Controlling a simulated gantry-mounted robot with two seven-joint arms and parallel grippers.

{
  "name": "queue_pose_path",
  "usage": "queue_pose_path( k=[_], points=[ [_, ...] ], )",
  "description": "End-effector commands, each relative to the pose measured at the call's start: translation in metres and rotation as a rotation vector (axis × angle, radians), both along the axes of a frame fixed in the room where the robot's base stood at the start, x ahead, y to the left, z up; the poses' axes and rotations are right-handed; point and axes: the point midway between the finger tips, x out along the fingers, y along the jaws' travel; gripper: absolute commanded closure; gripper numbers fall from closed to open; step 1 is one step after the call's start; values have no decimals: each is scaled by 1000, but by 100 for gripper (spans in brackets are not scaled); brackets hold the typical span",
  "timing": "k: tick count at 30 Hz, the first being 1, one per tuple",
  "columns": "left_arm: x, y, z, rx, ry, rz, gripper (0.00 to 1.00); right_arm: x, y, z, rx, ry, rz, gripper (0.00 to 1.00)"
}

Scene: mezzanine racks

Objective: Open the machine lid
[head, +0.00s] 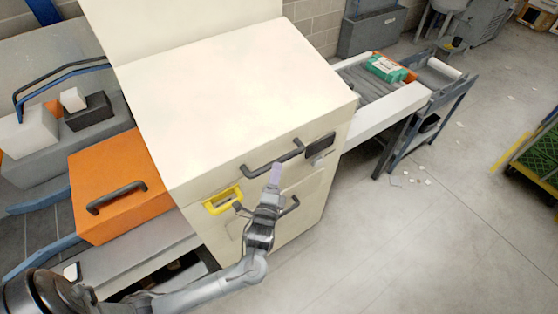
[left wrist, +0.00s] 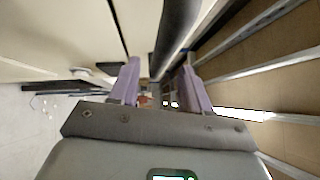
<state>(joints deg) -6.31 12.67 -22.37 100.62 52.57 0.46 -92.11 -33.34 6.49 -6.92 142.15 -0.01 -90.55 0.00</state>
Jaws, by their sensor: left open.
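The machine (head: 215,235) is a large cream box with a broad, flat-topped lid (head: 235,85), which looks closed. A dark bar handle (head: 262,168) is on the lid's front face. In the left wrist view the open purple fingers (left wrist: 160,66) show on either side of the dark handle bar (left wrist: 176,38). The jaws are not shut on it, and I cannot tell how deep the bar sits between them. My right gripper is not in view.
A yellow-framed panel (head: 223,200) and a dark display (head: 320,145) flank the handle. An orange cover (head: 115,185) with its own handle stands left. A conveyor (head: 400,103) carrying a green-and-white box (head: 388,68) extends right. The floor (head: 440,230) in front is open.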

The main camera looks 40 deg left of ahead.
Motion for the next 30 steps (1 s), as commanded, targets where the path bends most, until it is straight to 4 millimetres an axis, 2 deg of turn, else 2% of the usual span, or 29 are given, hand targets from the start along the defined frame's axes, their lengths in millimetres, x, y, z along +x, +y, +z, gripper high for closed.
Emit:
queue_pose_path(
  k=[3, 9, 15, 23, 26, 30],
  points=[
    [17, 9, 3, 1, -2, 2, 53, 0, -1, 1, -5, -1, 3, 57],
    [37, 20, 6, -1, -1, 1, 53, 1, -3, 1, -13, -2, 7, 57],
    [45, 24, 6, -1, 0, 0, 53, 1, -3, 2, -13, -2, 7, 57],
    [45, 24, 7, -1, 0, 0, 53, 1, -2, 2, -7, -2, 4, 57],
    [45, 24, 6, -1, 0, 0, 65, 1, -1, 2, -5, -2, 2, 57],
    [45, 24, 6, -1, 0, 0, 86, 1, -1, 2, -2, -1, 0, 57]
  ],
)
